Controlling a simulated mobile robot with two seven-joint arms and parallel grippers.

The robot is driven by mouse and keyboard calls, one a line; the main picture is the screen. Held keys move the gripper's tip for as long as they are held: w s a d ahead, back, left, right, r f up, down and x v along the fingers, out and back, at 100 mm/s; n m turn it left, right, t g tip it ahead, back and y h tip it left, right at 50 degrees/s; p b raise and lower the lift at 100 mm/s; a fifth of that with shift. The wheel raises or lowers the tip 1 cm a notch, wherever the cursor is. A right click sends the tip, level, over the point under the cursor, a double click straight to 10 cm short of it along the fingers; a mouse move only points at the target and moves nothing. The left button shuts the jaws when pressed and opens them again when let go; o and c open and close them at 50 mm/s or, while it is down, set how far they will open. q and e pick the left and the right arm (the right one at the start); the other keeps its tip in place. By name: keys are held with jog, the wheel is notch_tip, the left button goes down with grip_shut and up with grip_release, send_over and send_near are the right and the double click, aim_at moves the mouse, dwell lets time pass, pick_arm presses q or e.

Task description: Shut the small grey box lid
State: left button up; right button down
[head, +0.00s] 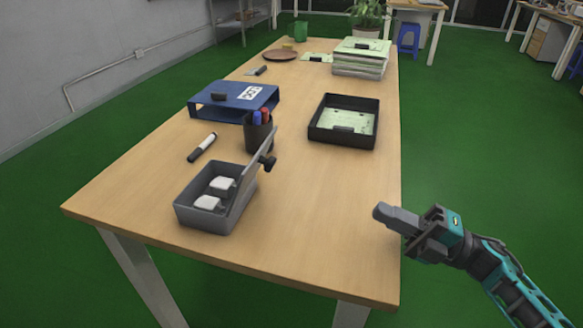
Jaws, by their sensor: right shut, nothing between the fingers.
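The small grey box (203,222) stands near the left front part of the wooden table. Its lid (244,187) is open, tilted up steeply on the box's right side, with a dark knob or latch on its outer face. Two white items (214,193) lie inside the box. My right gripper (386,213) is shut and empty at the table's right edge, well to the right of the box and apart from it, pointing left. My left gripper is not in the head view.
A black pen cup (257,137) stands just behind the lid. A marker (202,147) lies behind the box. A blue tray (222,112), a black tray (372,142) and a paper stack (361,58) are farther back. The table (320,220) between box and gripper is clear.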

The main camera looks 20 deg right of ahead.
jog(key=x, duration=1.8)
jog(key=shift+a, duration=0.1)
